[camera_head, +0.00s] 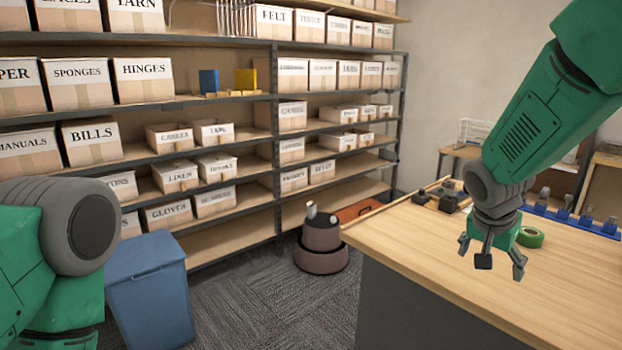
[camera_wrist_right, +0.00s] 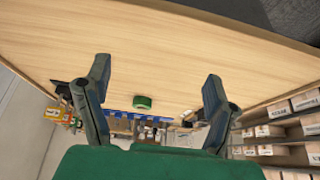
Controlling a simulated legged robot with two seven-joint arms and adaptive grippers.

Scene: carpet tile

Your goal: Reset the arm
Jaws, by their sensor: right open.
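My right arm comes in from the upper right in the head view. Its gripper (camera_head: 490,256) hangs over the wooden table with its fingers spread and nothing between them. In the right wrist view the gripper (camera_wrist_right: 155,90) also shows two fingers wide apart and empty. A green tape roll (camera_head: 530,237) lies on the table just behind and right of the gripper. It also shows in the wrist view (camera_wrist_right: 142,102), beyond the fingers. My left arm shows only as a green and grey link at the lower left of the head view; its gripper is out of frame.
The wooden table (camera_head: 430,245) fills the right side, with small dark objects (camera_head: 447,197) and a blue rack (camera_head: 570,215) at its back. Shelves of labelled boxes (camera_head: 285,115) line the wall. A blue bin (camera_head: 150,290) and a round dark red device (camera_head: 322,243) stand on the carpet.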

